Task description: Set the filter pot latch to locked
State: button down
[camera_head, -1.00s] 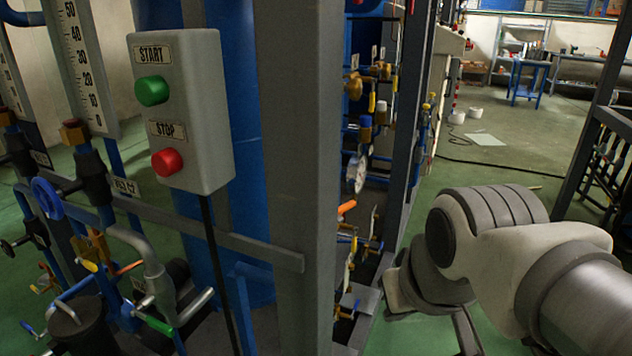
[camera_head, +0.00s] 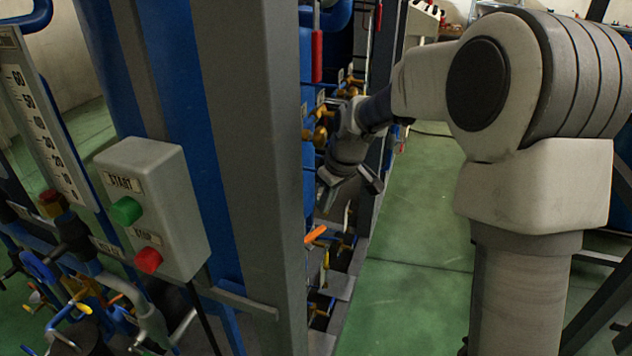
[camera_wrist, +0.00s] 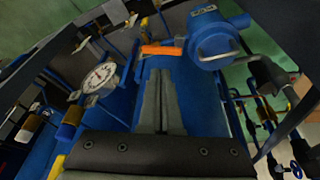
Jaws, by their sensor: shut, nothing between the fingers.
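My gripper (camera_wrist: 161,78) is shut and empty in the wrist view, its two grey fingers side by side. An orange handle (camera_wrist: 162,50) lies crosswise just beyond the fingertips; I cannot tell whether they touch. A blue pot (camera_wrist: 208,38) with a label and a bent metal handle is to the right of the fingertips. I cannot tell for sure that it is the filter pot, or which part is its latch. In the head view an orange handle (camera_head: 316,234) shows low in the rack, below my wrist. The fingertips are not clear there.
A round dial gauge (camera_wrist: 101,77) is left of the fingers. Pipes and valves crowd both sides. In the head view a thick grey post (camera_head: 262,150) and a START/STOP box (camera_head: 155,205) stand on the left. Green floor (camera_head: 415,270) is free right of the rack.

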aim_at(314, 234)
jog(key=w+x, duration=0.2)
jog(key=x, duration=1)
jog(key=shift+w+r+n, duration=0.2)
jog(key=shift+n, duration=0.1)
